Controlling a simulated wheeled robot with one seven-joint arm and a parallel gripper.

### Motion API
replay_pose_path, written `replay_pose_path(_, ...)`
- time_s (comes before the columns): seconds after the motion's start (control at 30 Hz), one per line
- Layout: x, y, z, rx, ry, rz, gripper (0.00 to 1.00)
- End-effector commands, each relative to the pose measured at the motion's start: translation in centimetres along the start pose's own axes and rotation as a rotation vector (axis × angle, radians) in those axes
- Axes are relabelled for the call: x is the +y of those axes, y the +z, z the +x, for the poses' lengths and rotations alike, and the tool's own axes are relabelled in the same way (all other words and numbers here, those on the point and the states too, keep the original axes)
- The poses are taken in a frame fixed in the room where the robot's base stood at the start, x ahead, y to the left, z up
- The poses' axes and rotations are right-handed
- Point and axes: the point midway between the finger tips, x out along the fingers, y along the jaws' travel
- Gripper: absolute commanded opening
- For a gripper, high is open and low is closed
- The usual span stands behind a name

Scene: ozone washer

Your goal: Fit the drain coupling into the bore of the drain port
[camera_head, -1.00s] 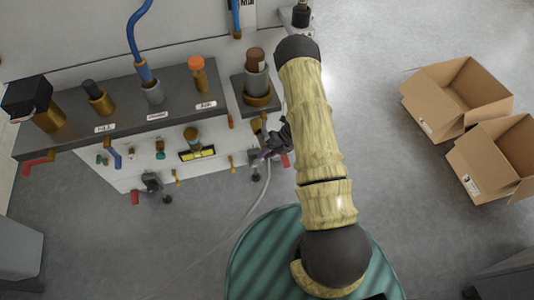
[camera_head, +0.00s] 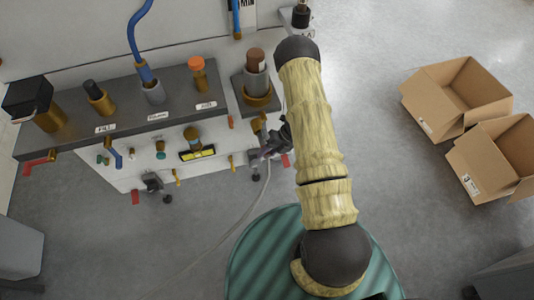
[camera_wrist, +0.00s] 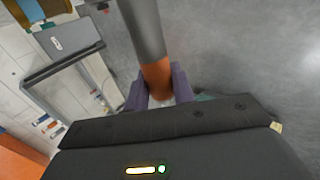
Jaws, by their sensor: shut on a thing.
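My gripper (camera_head: 269,150) is beside the right end of the washer's front panel, below the deck, partly hidden by my arm in the head view. In the wrist view its two purple fingers (camera_wrist: 158,94) are shut on the orange-brown end of a grey cylinder, which I take to be the drain coupling (camera_wrist: 147,35). The cylinder's far end runs out of the top of the wrist picture. In the head view I cannot make the coupling out clearly. I cannot pick out the drain port or its bore for certain, nor tell whether the coupling touches it.
The washer's dark deck (camera_head: 125,119) carries several brass and grey fittings. A brown-capped grey cylinder (camera_head: 256,82) stands in a brass ring close above my gripper. A pale hose (camera_head: 242,216) trails over the floor.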

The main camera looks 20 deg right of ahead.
Motion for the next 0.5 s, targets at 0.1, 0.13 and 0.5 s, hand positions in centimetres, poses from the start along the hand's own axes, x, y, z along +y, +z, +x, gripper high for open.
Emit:
replay_pose_path(0.1,-0.01,0.24,0.01,0.0,0.0,0.0,0.0)
replay_pose_path(0.13,-0.01,0.29,0.02,0.0,0.0,0.0,0.0)
replay_pose_path(0.5,-0.04,1.05,0.01,0.0,0.0,0.0,0.0)
